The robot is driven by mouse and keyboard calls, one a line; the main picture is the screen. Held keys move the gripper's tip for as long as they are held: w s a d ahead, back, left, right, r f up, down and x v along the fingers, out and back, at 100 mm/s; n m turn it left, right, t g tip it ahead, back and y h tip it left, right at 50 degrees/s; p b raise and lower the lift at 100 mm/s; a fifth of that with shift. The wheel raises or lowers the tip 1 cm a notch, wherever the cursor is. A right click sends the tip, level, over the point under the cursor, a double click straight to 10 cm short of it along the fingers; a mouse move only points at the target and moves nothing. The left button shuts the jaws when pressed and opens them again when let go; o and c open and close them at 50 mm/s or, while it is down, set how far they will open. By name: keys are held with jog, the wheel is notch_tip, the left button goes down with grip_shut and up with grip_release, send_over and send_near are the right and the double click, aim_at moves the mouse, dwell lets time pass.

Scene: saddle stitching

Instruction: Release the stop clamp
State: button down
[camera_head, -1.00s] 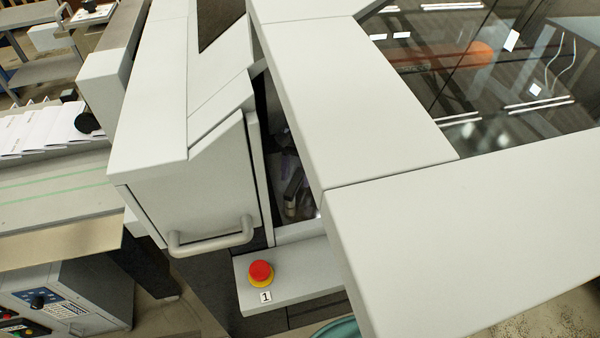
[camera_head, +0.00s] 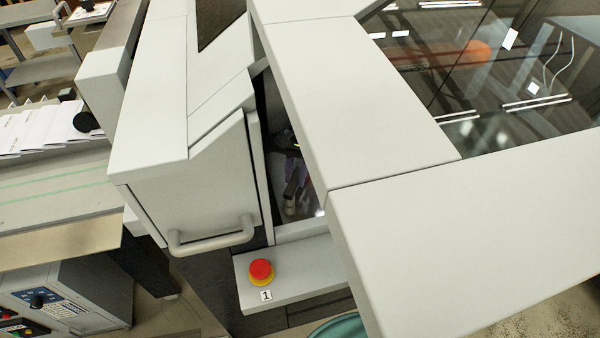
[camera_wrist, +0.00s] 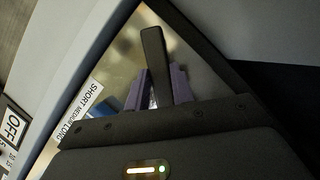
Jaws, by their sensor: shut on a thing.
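The stop clamp's dark lever (camera_wrist: 153,50) stands up between the two purple fingers of my gripper (camera_wrist: 155,88) in the wrist view. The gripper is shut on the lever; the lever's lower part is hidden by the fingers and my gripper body. In the head view the lever (camera_head: 292,188) shows small and dark inside the narrow machine opening. My gripper is mostly hidden there behind the pale covers.
A pale guard door (camera_head: 205,180) with a handle stands left of the opening, and large pale covers (camera_head: 340,90) stand right. A red emergency button (camera_head: 261,270) sits on a ledge below. The wrist view shows a "SHORT MEDIUM LONG" label (camera_wrist: 80,110) and an "OFF" sign (camera_wrist: 14,125).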

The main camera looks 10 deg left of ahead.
jog(key=shift+w, duration=0.2)
jog(key=shift+s+a+r+n+h+p, duration=0.1)
jog(key=shift+a+n+h+p, duration=0.25)
jog(key=shift+n+p, duration=0.35)
jog(key=shift+a+r+n+h+p, duration=0.1)
jog(key=shift+a+n+h+p, duration=0.25)
jog(key=shift+n, duration=0.55)
jog(key=shift+s+a+f+n+t+h+p, duration=0.15)
jog(key=shift+a+n+h+p, duration=0.25)
jog(key=shift+n, duration=0.6)
jog(key=shift+s+a+r+n+t+h+p, duration=0.15)
jog(key=shift+a+n+h+p, duration=0.2)
jog(key=shift+n, duration=0.65)
jog(key=shift+w+d+f, duration=0.1)
jog(key=shift+f, duration=0.05)
jog(key=c, duration=1.2)
grip_release()
